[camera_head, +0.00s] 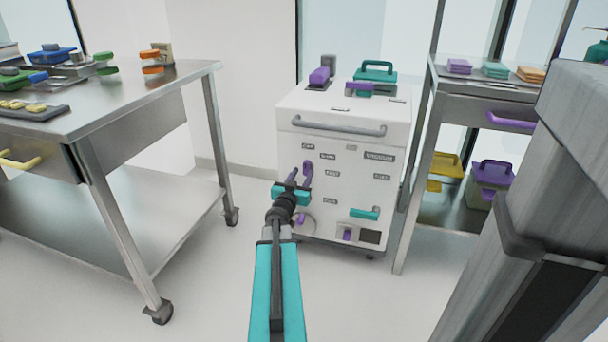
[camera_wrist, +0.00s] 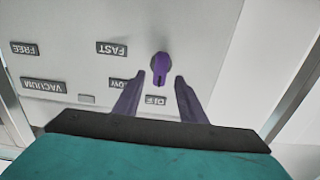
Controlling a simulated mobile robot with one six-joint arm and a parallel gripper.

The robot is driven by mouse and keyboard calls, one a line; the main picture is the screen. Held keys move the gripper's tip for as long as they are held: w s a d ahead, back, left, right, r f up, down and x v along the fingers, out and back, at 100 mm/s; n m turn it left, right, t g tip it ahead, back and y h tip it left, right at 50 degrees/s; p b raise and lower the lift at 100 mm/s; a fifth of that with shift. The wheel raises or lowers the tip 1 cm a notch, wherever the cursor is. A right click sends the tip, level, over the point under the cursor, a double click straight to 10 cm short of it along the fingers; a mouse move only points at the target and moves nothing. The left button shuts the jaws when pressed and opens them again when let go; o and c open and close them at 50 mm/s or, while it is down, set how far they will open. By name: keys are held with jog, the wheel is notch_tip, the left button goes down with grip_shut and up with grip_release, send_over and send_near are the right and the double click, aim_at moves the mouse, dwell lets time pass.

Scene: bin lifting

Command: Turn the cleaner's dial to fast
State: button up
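The cleaner is a white cabinet (camera_head: 345,130) on casters with printed labels on its front. Its purple dial (camera_wrist: 160,66) shows in the wrist view, where the labels appear upside down. The FAST label (camera_wrist: 112,48) is left of the dial, a partly covered label ending in LOW (camera_wrist: 124,85) is nearer, and OFF (camera_wrist: 155,99) lies between my fingers. The dial's narrow end points down the picture, towards OFF. My gripper (camera_wrist: 160,76) is open, one finger on each side of the dial's lower end, with visible gaps. In the head view my gripper (camera_head: 298,180) is at the cabinet's left front.
A metal table (camera_head: 150,90) with colored items stands left, and a metal shelf unit (camera_head: 440,150) stands right. The cabinet has a grey bar handle (camera_head: 340,127) above and a teal handle (camera_head: 365,213) lower right. Purple and teal items stand on top. Floor between table and cabinet is clear.

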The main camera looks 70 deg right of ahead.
aim_at(306, 169)
jog(key=shift+w+d+b, duration=0.1)
jog(key=shift+d+b, duration=0.4)
jog(key=shift+d, duration=1.35)
jog(key=shift+c, duration=0.3)
